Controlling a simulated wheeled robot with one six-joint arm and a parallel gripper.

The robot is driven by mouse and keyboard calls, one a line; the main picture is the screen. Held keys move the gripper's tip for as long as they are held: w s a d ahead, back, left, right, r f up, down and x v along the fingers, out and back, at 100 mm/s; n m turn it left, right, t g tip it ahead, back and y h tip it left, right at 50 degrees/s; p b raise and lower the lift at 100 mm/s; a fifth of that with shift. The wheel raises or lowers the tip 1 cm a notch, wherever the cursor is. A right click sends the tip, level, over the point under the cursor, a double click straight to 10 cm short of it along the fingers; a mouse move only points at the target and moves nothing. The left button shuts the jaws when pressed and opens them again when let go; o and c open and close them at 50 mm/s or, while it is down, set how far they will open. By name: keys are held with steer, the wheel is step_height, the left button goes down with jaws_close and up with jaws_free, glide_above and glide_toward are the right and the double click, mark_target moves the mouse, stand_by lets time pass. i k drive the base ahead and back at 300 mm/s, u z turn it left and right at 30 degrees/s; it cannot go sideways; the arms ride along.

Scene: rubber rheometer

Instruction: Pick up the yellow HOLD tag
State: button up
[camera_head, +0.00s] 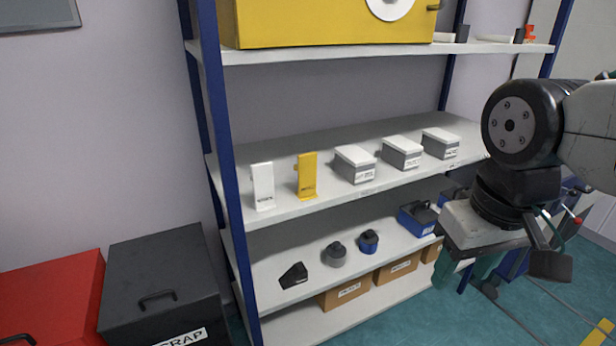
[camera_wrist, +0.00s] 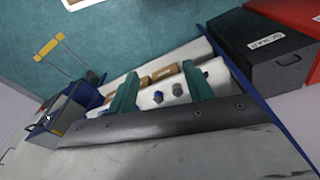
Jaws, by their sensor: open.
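The yellow HOLD tag (camera_head: 307,176) stands upright on the middle shelf in the head view, near its left end. A similar white tag (camera_head: 263,187) stands just left of it. The print on both is too small to read. My gripper (camera_head: 466,270) hangs in front of the shelf unit at the right, well apart from the yellow tag and lower in the picture. In the wrist view my gripper (camera_wrist: 161,92) has its two teal fingers spread apart with nothing held between them. I cannot make out the yellow tag in that view.
Several grey-and-white boxes (camera_head: 402,152) stand right of the tags on the middle shelf (camera_head: 290,213). A blue post (camera_head: 222,170) rises left of the tags. A yellow machine (camera_head: 320,22) sits on the shelf above. A black SCRAP bin (camera_head: 165,275) and red bin (camera_head: 50,295) stand left.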

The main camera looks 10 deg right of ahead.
mark_target(306, 167)
steer(key=z, duration=0.05)
steer(key=k, duration=0.5)
steer(key=u, duration=2)
steer(key=i, duration=1.5)
steer(key=z, duration=2.65)
